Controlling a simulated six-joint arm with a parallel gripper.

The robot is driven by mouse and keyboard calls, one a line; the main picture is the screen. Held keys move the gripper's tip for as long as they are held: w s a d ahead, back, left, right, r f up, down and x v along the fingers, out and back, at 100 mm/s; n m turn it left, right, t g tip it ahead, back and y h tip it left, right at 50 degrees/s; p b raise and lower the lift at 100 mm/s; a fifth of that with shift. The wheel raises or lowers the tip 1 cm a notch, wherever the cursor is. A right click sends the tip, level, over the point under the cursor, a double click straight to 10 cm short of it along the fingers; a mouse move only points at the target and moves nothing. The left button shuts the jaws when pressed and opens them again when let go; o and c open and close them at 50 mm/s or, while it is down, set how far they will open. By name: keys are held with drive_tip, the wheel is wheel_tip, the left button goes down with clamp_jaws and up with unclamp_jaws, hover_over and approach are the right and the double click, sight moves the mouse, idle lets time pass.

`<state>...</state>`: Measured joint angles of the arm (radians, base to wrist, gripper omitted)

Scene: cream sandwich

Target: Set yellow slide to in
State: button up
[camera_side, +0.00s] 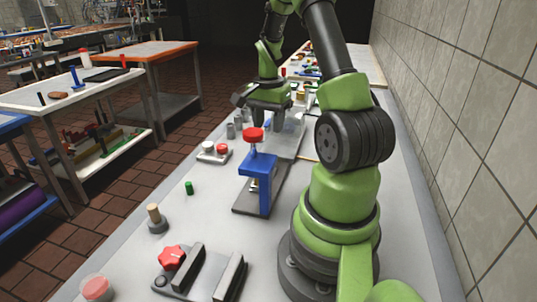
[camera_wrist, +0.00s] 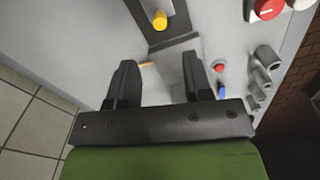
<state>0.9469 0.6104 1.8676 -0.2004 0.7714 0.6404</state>
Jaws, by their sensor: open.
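A yellow round knob (camera_wrist: 160,19) sits on a dark strip at the top of the wrist view, and I take it to be the yellow slide. I cannot make it out clearly in the side view, and how far in it stands cannot be told. My gripper (camera_wrist: 158,62) is open and empty, its two dark fingers apart, with the knob beyond the fingertips and roughly in line with the gap. In the side view my gripper (camera_side: 268,116) hangs above the bench, behind the blue frame, and touches nothing that I can see.
A blue frame with a red knob (camera_side: 253,134) stands on a dark plate (camera_side: 278,202). A white box with red and white buttons (camera_side: 213,151) and grey cylinders (camera_wrist: 264,60) are beside it. A red star knob (camera_side: 171,258) is in front. A tiled wall (camera_side: 470,120) borders the bench.

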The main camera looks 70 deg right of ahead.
drive_tip(key=shift+f+m, duration=0.25)
drive_tip(key=shift+m, duration=0.05)
wheel_tip(320, 180, down, 10)
drive_tip(key=shift+r, duration=0.25)
drive_tip(key=shift+a, duration=0.1)
clamp_jaws()
